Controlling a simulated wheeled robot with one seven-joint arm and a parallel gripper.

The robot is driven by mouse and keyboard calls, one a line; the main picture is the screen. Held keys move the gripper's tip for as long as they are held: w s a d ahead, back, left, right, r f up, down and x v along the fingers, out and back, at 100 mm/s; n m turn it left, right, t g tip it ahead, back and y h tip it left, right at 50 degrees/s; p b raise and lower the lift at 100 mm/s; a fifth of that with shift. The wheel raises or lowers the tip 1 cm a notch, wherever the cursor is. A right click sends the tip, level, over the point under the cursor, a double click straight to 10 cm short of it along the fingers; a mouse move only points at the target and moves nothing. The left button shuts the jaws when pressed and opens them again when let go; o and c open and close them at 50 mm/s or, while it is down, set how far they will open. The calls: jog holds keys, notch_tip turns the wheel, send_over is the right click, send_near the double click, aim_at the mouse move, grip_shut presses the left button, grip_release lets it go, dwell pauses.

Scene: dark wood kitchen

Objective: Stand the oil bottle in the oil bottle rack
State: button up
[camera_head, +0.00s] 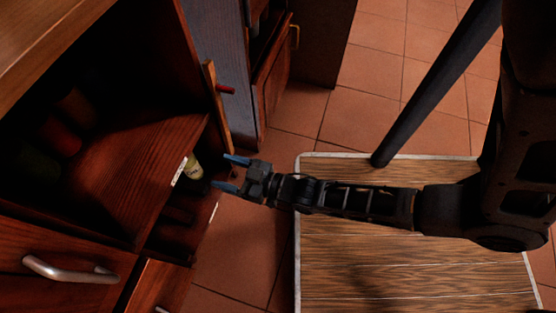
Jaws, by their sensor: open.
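My gripper (220,171) is at the end of my arm, pointing left at the cabinet. Its two blue-tipped fingers are apart with nothing between them. A pale yellowish bottle (194,168), probably the oil bottle, shows just left of the fingertips, at the mouth of a narrow dark compartment (178,214). A small gap separates the fingertips from it in the picture. Its lower part is hidden in shadow. The compartment may be the oil bottle rack, but it is too dark to tell, and so is whether the bottle stands in it.
An open cabinet shelf (125,185) holds several dim jars or bottles (72,108) at the left. A narrow wooden door edge (214,105) with a red knob stands behind the bottle. A drawer handle (72,270) juts out at lower left. Tiled floor (245,240) is clear below my gripper.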

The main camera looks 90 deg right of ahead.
jog(key=s+a+r+n+y, duration=0.1)
jog(key=s+a+r, duration=0.2)
jog(key=r, duration=0.5)
jog(key=s+a+r+n+g+y, duration=0.1)
jog(key=s+a+r, duration=0.3)
jog(key=r, duration=0.5)
jog(key=s+a+r+n+y, duration=0.1)
jog(key=s+a+r+y, duration=0.2)
jog(key=s+r, duration=0.3)
notch_tip(320, 180, up, 2)
jog(key=shift+s+a+r+g, duration=0.15)
jog(key=shift+a+r+g, duration=0.05)
jog(key=shift+g, duration=0.1)
